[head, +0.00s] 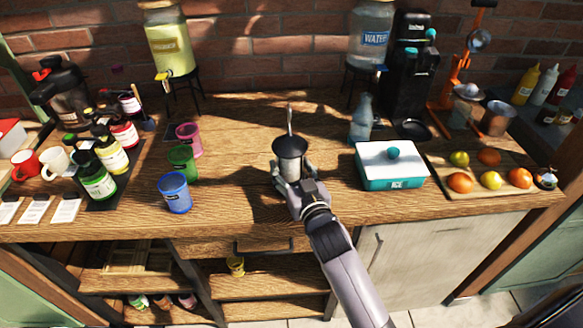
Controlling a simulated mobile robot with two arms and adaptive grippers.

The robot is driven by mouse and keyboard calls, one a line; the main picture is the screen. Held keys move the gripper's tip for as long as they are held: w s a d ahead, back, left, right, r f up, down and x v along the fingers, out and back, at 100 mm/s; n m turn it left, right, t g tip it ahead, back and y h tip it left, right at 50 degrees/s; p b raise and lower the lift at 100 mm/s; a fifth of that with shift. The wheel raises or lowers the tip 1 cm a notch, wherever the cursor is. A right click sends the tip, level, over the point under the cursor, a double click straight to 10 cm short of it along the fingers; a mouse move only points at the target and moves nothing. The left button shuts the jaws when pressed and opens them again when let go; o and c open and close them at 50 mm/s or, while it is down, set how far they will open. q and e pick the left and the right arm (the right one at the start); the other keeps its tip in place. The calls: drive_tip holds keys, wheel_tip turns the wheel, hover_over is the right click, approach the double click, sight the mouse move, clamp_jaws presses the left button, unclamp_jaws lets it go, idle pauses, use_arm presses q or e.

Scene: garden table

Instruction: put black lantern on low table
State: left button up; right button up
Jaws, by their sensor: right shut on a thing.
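My left gripper is out of view. No separate low table can be made out.
Blue (174,193), green (183,161) and pink (189,138) cups stand to the left. A teal box with a white lid (391,161) and a glass bottle (361,122) stand to the right. Counter wood behind the lantern is mostly clear.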

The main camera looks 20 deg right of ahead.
drive_tip(key=o, duration=1.1)
drive_tip(key=shift+f, duration=0.15)
drive_tip(key=o, duration=0.4)
